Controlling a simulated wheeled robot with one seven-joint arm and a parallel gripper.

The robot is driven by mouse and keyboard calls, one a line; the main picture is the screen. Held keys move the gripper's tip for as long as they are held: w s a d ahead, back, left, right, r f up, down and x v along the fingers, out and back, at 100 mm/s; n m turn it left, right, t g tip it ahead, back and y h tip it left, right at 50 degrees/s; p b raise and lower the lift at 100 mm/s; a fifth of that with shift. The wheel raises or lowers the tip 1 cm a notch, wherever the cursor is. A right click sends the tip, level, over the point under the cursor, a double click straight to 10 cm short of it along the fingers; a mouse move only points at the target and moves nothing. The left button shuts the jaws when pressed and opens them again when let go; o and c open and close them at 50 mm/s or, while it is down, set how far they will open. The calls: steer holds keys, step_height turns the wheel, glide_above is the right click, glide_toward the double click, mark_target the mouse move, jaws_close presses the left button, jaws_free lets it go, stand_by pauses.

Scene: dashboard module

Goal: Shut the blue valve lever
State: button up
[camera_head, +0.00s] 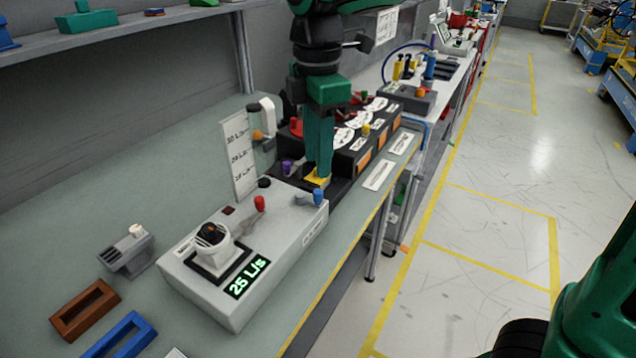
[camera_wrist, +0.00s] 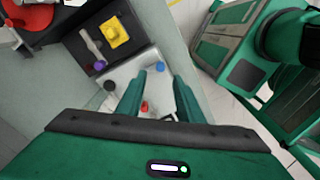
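The blue valve lever (camera_head: 318,196) stands at the right rear corner of the light grey dashboard module (camera_head: 245,285). Its blue knob (camera_wrist: 160,67) shows in the wrist view, between and just beyond the fingertips. My gripper (camera_head: 317,172) points down just behind the lever in the head view. In the wrist view my gripper (camera_wrist: 160,76) is open, with a gap between its two green fingers and nothing held. The knob looks apart from both fingers, but the height gap is hard to tell. The module's display (camera_head: 248,277) reads 25 L/s.
A red lever (camera_head: 259,203) and a black knob (camera_head: 264,183) are on the same module. A purple knob (camera_head: 286,167) and a yellow square part (camera_wrist: 115,33) sit on the dark module beside it. A white gauge plate (camera_head: 240,158) stands behind.

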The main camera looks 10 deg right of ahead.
mark_target(318, 191)
step_height(318, 191, down, 7)
steer(key=shift+f, duration=0.15)
stand_by(0.4)
jaws_close()
